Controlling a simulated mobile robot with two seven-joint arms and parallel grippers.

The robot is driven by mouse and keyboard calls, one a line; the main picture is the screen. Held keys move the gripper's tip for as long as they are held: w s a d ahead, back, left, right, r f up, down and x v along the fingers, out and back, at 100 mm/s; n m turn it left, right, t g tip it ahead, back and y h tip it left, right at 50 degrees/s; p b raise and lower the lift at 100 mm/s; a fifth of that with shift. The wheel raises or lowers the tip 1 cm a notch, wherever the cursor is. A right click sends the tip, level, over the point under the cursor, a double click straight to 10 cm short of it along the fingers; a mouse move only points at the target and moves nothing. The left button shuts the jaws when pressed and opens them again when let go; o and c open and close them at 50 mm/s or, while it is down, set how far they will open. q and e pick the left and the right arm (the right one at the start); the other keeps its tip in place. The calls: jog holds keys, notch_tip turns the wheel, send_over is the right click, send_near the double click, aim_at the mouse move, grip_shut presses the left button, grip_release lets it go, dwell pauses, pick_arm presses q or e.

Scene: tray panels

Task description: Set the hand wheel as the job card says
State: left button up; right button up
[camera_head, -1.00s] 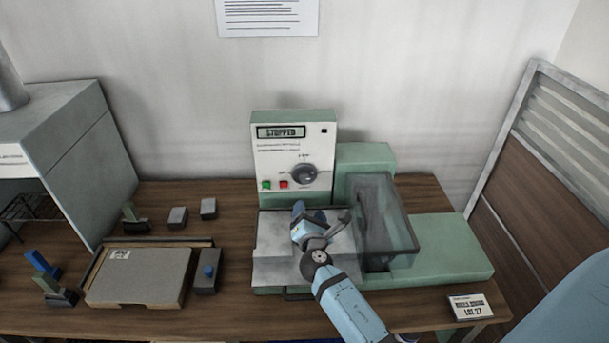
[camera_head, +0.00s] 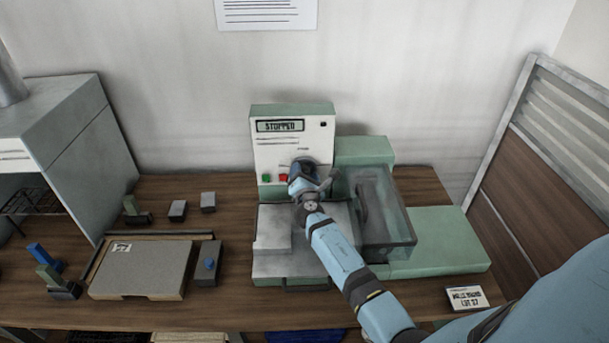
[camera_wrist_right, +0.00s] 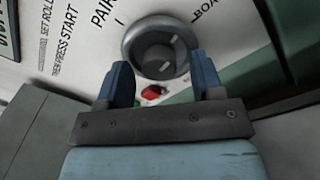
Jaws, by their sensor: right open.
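The hand wheel (camera_wrist_right: 157,52) is a round grey dial with a dark hub and light marks, on the white panel (camera_head: 275,150) of the green machine. In the right wrist view, printed words "PAIR" and "BOA…" stand beside it. In the head view my right gripper mostly hides it. My right gripper (camera_wrist_right: 162,82) is open and empty; its blue fingers are just short of the wheel, apart from it as far as I can tell. In the head view the gripper (camera_head: 304,178) is at the panel's lower right. A small card (camera_head: 467,298) reading "LOT 27" stands at the front right.
A red button (camera_wrist_right: 153,91) sits just below the wheel, between the fingers; a green button (camera_head: 266,178) is left of it. The display (camera_head: 280,126) reads "STOPPED". A clear guard (camera_head: 392,215) stands right of my arm. A tray panel (camera_head: 145,270) lies left. A printed sheet (camera_head: 266,13) hangs above.

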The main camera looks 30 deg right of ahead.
jog(key=c, duration=0.9)
jog(key=shift+f+m+b, duration=0.2)
jog(key=shift+m+b, duration=0.2)
jog(key=shift+b, duration=0.25)
jog(key=shift+c, duration=0.2)
jog(key=shift+m, duration=0.3)
jog(key=shift+r, duration=0.2)
jog(key=o, duration=0.9)
jog(key=shift+o, duration=0.2)
